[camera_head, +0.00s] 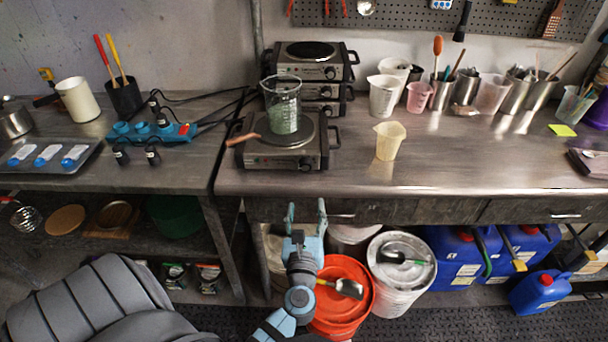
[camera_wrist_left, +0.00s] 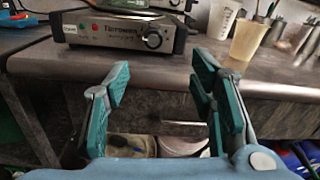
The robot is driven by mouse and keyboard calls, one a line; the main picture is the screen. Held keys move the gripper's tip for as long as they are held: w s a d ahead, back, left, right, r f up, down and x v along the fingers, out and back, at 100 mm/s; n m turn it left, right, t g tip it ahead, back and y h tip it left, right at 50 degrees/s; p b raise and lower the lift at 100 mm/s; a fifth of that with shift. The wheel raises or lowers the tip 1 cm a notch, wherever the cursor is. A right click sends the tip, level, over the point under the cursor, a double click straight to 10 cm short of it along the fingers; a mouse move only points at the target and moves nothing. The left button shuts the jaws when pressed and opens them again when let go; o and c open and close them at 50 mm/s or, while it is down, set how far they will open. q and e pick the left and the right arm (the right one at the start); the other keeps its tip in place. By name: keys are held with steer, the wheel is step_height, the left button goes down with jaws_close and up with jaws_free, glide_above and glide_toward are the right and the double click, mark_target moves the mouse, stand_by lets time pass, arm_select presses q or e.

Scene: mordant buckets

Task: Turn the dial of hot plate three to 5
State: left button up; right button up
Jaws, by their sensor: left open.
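A hot plate (camera_head: 262,156) stands at the bench's front edge, with a glass beaker (camera_head: 283,112) of greenish contents on its top. Its front panel shows large in the left wrist view (camera_wrist_left: 110,35), with a round dark dial (camera_wrist_left: 153,39) at the panel's right; I cannot read the dial's setting. More hot plates (camera_head: 318,72) are stacked behind. I cannot tell from a number which is three. My left gripper (camera_head: 307,212) is open and empty, below and in front of the bench edge, apart from the dial. In the wrist view its fingers (camera_wrist_left: 160,78) point toward the panel. My right gripper is not in view.
A cream beaker (camera_head: 389,141) stands right of the hot plate. A copper-coloured handle (camera_head: 243,139) juts out at its left. Drawers (camera_head: 430,211) lie under the bench edge. An orange bucket (camera_head: 340,308) and a white bucket (camera_head: 402,275) stand below.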

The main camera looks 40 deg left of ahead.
mark_target(305, 168)
arm_select(q)
steer(key=shift+n+g, duration=0.3)
steer(key=shift+n, duration=0.3)
steer(key=x, duration=1.4)
steer(key=shift+w+a+f, duration=0.1)
steer(key=shift+a+f, duration=0.1)
steer(key=shift+a, duration=0.35)
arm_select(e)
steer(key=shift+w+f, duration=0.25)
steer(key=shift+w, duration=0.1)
arm_select(q)
steer(key=shift+c, duration=0.4)
steer(key=c, duration=1.1)
